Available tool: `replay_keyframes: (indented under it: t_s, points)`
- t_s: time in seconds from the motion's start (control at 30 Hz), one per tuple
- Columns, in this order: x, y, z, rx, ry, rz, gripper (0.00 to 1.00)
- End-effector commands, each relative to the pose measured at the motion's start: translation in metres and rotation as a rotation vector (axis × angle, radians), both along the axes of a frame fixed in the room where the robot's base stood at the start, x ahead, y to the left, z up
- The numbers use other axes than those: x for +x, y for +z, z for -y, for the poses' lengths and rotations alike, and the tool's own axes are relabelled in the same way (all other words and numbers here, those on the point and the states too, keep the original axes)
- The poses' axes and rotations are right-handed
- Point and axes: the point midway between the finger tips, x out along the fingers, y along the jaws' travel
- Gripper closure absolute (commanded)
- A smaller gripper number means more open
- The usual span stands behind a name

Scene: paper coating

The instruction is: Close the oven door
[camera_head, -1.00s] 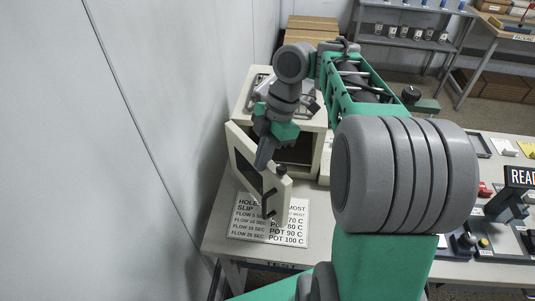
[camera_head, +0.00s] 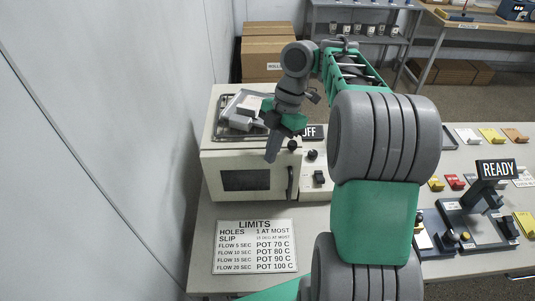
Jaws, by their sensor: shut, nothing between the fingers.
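The oven (camera_head: 207,134) is a cream box at the left of the table. Its door (camera_head: 221,161), with a dark window (camera_head: 245,180) and a dark handle (camera_head: 290,181) at its right, lies flat across the front and looks closed. Any thin gap at its edge is too small to tell. My gripper (camera_head: 272,158) is shut and empty, pointing down in front of the door's upper right part. I cannot tell whether it touches the door.
A tray (camera_head: 223,124) with grey items lies on the oven top. A limits sign (camera_head: 255,246) lies before the oven. A control panel with a knob (camera_head: 313,155) adjoins its right side. A READY display (camera_head: 497,169) stands at the right. A wall is close on the left.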

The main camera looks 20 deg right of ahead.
Motion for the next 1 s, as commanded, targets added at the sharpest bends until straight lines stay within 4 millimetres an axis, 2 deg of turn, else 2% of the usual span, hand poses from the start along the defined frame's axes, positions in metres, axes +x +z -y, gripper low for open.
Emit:
replay_keyframes:
  t_s: [0.3,0.73,0.87,0.97,1.0]
  points:
    - [0.006,0.001,0.012,-0.004,-0.023,0.003,1.00]
    - [0.007,0.003,0.014,-0.007,-0.030,0.009,1.00]
    - [0.007,0.014,0.015,-0.007,-0.031,0.011,1.00]
    - [0.008,0.034,0.015,-0.007,-0.032,0.013,1.00]
    - [0.006,0.031,0.005,-0.016,-0.091,0.011,1.00]
